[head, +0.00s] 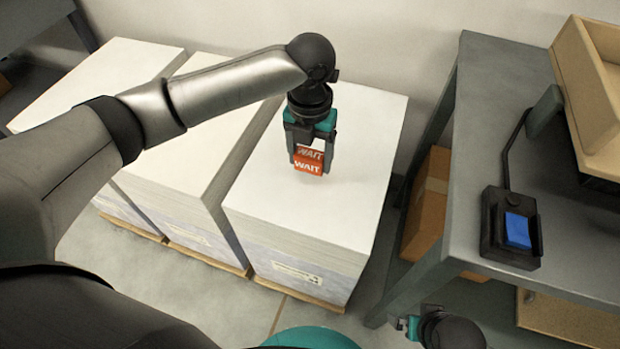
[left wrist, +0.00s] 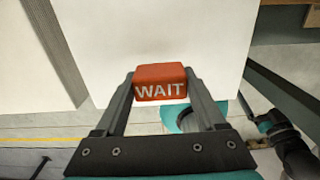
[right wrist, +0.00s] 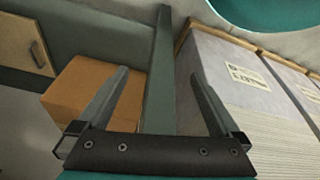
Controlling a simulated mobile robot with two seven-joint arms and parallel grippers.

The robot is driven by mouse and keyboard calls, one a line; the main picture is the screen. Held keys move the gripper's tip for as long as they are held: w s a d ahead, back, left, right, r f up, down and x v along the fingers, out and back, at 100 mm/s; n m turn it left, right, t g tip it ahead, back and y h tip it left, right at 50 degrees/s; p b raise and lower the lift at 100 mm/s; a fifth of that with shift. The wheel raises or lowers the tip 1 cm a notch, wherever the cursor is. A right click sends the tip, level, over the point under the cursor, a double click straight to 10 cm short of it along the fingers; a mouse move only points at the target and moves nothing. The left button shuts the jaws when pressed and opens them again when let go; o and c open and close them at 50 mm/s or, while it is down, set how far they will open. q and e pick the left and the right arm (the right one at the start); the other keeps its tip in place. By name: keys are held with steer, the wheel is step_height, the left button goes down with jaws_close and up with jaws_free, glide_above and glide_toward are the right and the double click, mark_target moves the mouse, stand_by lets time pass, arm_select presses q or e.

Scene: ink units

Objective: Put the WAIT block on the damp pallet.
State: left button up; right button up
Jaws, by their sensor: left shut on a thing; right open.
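The orange-red WAIT block (head: 308,160) is between the fingers of my left gripper (head: 311,165), which is shut on it. The block is over the white top of the rightmost pallet stack (head: 345,130) in the head view. I cannot tell whether it touches that top. In the left wrist view the block (left wrist: 161,84) shows its white lettering between the fingertips. Two more white-topped stacks stand to the left, a middle one (head: 190,150) and a left one (head: 110,75). Which stack is the damp one I cannot tell. My right gripper (right wrist: 155,85) is open and empty.
A grey table (head: 500,100) stands to the right, with a black device with a blue pad (head: 517,231) and a beige tray (head: 590,90) on it. A cardboard box (head: 428,205) sits under it. The right stack's top is clear around the block.

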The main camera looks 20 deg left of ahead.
mark_target(310, 185)
arm_select(q)
steer(key=shift+f+b, duration=0.45)
steer(key=shift+f, duration=0.95)
step_height(310, 185, down, 2)
steer(key=shift+f+b, duration=0.2)
steer(key=shift+b, duration=0.4)
steer(key=shift+f, duration=0.5)
arm_select(e)
step_height(310, 185, up, 6)
steer(key=w+t, duration=0.1)
steer(key=shift+w, duration=0.25)
steer(key=shift+a, duration=0.1)
arm_select(q)
steer(key=shift+f, duration=0.1)
steer(key=o, duration=1.3)
steer(key=shift+o, duration=0.2)
